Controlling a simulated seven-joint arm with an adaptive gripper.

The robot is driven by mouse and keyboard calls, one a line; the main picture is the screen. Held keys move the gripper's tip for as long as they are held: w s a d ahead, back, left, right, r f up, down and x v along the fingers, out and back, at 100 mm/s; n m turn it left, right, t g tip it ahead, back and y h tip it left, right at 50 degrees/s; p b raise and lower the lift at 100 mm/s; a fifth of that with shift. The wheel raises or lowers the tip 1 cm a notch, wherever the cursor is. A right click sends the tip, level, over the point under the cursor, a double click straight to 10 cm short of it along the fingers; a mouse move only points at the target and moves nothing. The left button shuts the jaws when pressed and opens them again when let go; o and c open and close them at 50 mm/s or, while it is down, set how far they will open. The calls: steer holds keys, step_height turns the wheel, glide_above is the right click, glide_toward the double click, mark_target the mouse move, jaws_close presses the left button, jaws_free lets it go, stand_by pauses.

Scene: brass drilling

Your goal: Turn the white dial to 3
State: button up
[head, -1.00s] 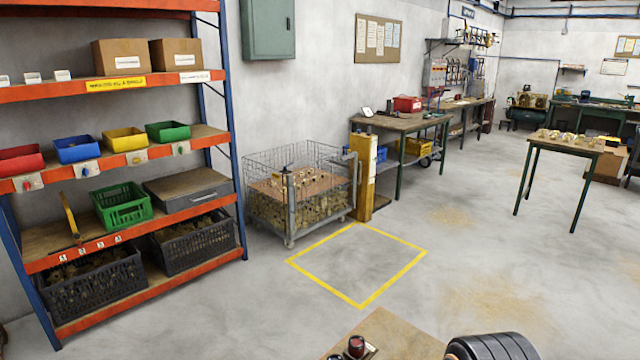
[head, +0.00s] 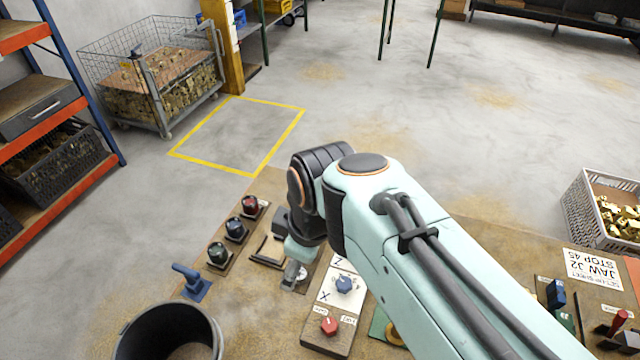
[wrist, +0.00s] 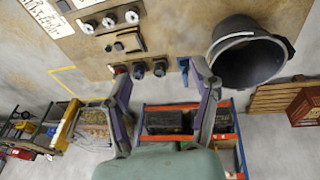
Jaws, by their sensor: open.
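My gripper (head: 293,268) hangs over the bench left of the labelled panel, partly hidden by my own arm. In the wrist view my gripper (wrist: 163,72) is open, its fingers wide apart with nothing between them. Red (head: 250,204), blue (head: 235,229) and green (head: 217,253) knobs stand in a row left of it.
A blue handle (head: 191,281) and a black bucket (head: 122,345) stand at the bench's left. A crate of brass parts (head: 572,215) is at the right. A white sign (head: 590,275) lies on the bench. Open floor lies behind.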

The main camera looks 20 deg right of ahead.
steer(key=w+d+f+n+h, duration=0.15)
steer(key=w+d+f, duration=0.45)
steer(key=w+d, duration=0.6)
steer(key=d+f+g, duration=0.1)
steer(key=f, duration=0.3)
steer(key=d+f+m+g, duration=0.1)
steer(key=d+f, duration=0.1)
steer(key=f, duration=0.2)
steer(key=d+f+g+y, duration=0.1)
steer(key=d+f, duration=0.1)
steer(key=f, duration=0.2)
steer(key=shift+s+d+m, duration=0.2)
steer(key=shift+s+m, duration=0.05)
step_height(320, 180, down, 5)
steer(key=shift+f, duration=0.55)
jaws_close()
